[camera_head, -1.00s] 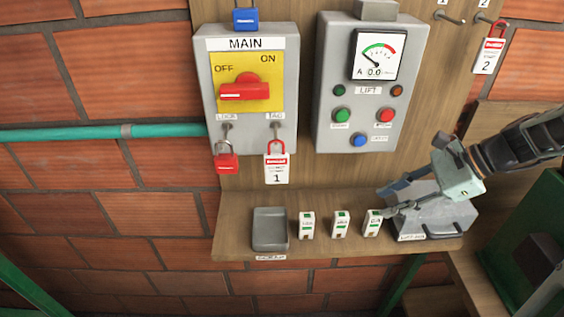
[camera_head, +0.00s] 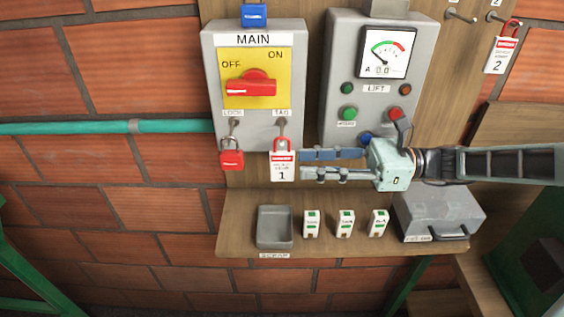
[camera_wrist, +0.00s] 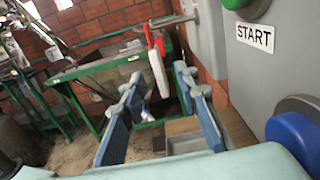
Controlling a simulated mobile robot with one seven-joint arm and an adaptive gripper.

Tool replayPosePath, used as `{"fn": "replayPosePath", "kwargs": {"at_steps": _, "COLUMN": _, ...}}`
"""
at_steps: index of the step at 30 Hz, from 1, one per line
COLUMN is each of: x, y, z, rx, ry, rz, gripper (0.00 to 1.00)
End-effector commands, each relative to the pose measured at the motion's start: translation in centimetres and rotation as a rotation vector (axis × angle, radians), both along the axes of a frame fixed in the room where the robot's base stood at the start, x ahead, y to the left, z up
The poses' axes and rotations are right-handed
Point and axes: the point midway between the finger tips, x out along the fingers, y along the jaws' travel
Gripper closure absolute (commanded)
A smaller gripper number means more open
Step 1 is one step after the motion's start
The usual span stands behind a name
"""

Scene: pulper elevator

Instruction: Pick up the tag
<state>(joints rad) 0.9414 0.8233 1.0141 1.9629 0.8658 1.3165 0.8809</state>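A white and red tag marked 1 (camera_head: 282,168) hangs by its red loop from the TAG hook under the MAIN switch box. It also shows in the wrist view (camera_wrist: 158,72), seen nearly edge-on beyond the fingers. My gripper (camera_head: 304,163) is just right of this tag, pointing left at it, with its two blue fingers apart and nothing between them. In the wrist view the open fingers (camera_wrist: 157,78) frame the tag's line of sight. A second tag marked 2 (camera_head: 500,54) hangs from a hook at the upper right.
A red padlock (camera_head: 231,157) hangs left of tag 1. The LIFT panel (camera_head: 338,100) stands close above my gripper. The shelf below holds a grey tray (camera_head: 275,243), several small white modules including one at the right (camera_head: 378,223), and a grey box (camera_head: 445,210).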

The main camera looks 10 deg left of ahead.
Motion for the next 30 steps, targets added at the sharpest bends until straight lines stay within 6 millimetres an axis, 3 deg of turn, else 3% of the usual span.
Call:
{"fn": "replayPosePath", "kwargs": {"at_steps": 14, "x": -1.6, "y": 5.3, "z": 0.3, "rx": -0.001, "ry": 0.0, "rz": 0.002, "gripper": 0.71}}
{"fn": "replayPosePath", "kwargs": {"at_steps": 23, "x": -1.6, "y": 5.7, "z": 0.2, "rx": -0.001, "ry": -0.002, "rz": 0.0, "gripper": 0.71}}
{"fn": "replayPosePath", "kwargs": {"at_steps": 30, "x": -1.6, "y": 5.7, "z": 0.2, "rx": -0.002, "ry": -0.001, "rz": 0.0, "gripper": 0.97}}
